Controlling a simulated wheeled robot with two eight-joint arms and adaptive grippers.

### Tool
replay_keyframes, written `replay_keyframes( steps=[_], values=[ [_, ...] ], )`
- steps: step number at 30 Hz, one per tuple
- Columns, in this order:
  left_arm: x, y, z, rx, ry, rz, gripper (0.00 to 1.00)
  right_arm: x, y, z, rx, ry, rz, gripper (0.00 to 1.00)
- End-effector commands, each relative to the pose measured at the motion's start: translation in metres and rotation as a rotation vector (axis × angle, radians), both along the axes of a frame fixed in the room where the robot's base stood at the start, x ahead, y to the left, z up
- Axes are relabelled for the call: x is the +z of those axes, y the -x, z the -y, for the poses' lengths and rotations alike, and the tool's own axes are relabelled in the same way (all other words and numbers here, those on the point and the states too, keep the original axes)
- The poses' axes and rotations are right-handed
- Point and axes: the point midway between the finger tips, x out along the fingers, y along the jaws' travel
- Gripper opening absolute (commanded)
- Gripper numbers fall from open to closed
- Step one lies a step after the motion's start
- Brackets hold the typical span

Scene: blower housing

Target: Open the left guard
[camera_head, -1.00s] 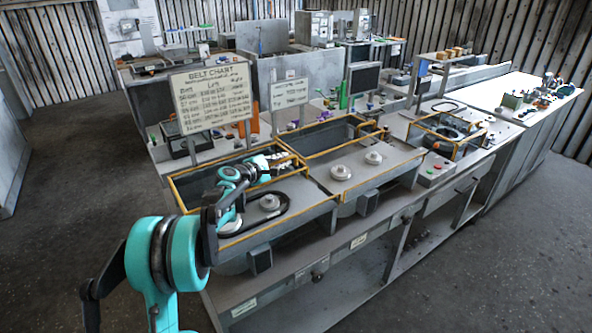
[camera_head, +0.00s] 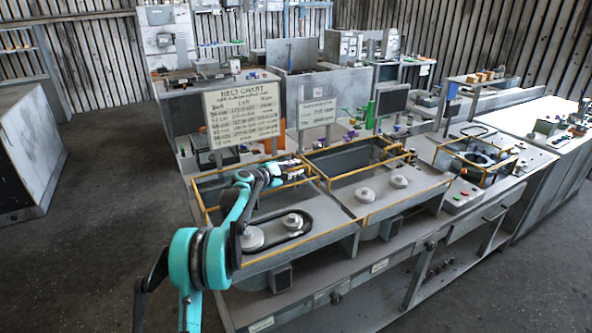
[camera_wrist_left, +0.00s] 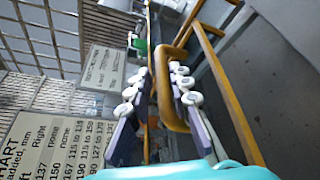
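The left guard (camera_head: 199,202) is a yellow-edged frame on the leftmost belt station, around two grey pulleys with a black belt (camera_head: 309,222). My left gripper (camera_head: 297,170) is at the back right of this frame, by the neighbouring station's edge. In the left wrist view, a curved yellow handle (camera_wrist_left: 166,88) lies between the two fingers of the left gripper (camera_wrist_left: 158,88). The fingers are apart, with a gap between the left finger and the handle. The right finger lies close beside the handle; I cannot tell if it touches. My right gripper is not in view.
A belt chart sign (camera_head: 242,115) stands just behind the left station, and a smaller sign (camera_head: 317,112) stands to its right. A middle station has two bare pulleys (camera_head: 365,195). A red-buttoned control box (camera_head: 463,198) sits further right. The floor at left is clear.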

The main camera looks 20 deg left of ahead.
Motion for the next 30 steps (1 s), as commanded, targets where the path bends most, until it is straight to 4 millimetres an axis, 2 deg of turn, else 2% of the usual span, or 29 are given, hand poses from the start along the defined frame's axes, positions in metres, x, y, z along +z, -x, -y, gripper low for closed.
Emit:
replay_keyframes(
  steps=[7,11,24,30],
  values=[
    [-0.001,0.001,0.000,-0.003,-0.002,-0.001,0.20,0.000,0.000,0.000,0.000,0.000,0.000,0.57],
    [0.002,0.011,-0.003,-0.002,-0.001,-0.002,0.20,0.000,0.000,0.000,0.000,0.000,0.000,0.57],
    [0.021,0.093,-0.031,0.000,-0.001,-0.001,0.20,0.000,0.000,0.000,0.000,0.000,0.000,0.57],
    [0.025,0.110,-0.036,-0.002,-0.001,-0.001,0.20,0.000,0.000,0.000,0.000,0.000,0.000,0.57]
  ],
)
